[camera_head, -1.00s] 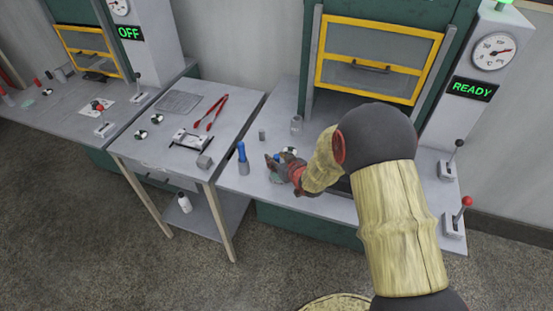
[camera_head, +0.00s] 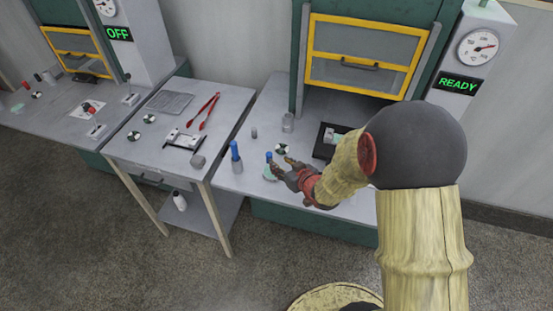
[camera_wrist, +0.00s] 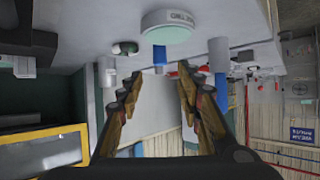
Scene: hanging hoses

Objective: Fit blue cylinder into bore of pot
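A short blue cylinder (camera_head: 269,156) stands on a pale green disc (camera_head: 268,174) on the right-hand bench. The wrist view is upside down and shows the blue cylinder (camera_wrist: 159,55) and the disc (camera_wrist: 166,27), lettered "CHILL". My gripper (camera_head: 278,164) is open and empty, right beside the cylinder. In the wrist view the cylinder lies beyond the gap between the fingertips (camera_wrist: 158,75). A second blue cylinder (camera_head: 235,150) stands upright in or on a grey round holder (camera_head: 237,166) to the left. I cannot tell which thing is the pot.
A small grey cylinder (camera_head: 254,133), a glass jar (camera_head: 288,122) and a black-and-white marker (camera_head: 282,149) stand behind my gripper. A black tray (camera_head: 321,149) lies before the yellow-framed furnace door (camera_head: 360,62); its display reads READY. The left table holds red tongs (camera_head: 209,111).

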